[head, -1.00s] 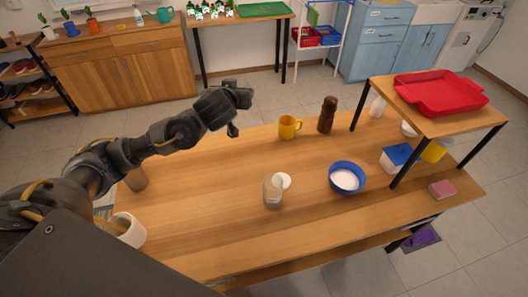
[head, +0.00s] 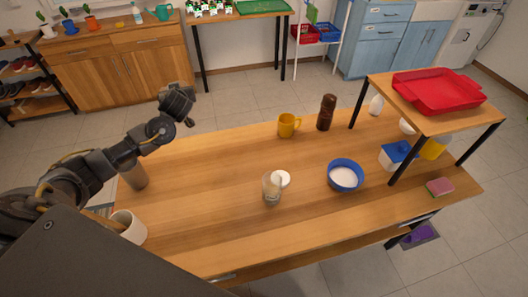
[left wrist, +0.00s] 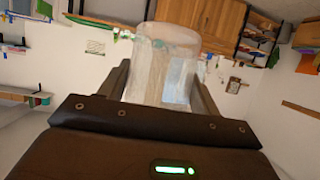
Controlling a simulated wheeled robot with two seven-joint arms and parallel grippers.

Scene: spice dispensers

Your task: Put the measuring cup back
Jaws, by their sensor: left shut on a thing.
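A clear, see-through cup (left wrist: 163,65), which looks like the measuring cup, is between the two fingers of my left gripper (left wrist: 160,80) in the left wrist view. The gripper is shut on it. In the head view my left gripper (head: 178,100) is raised near the table's far left edge, and I cannot make out the held cup there. A clear jar (head: 271,189) stands on the wooden table (head: 220,225), with a round white lid (head: 282,178) beside it. My right gripper is not in view.
A blue bowl of white powder (head: 345,175), a yellow mug (head: 288,125) and a brown mill (head: 326,112) stand on the table. A raised shelf (head: 433,118) at the right holds a red tray (head: 440,90). A white pot (head: 130,228) stands front left. The middle left is clear.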

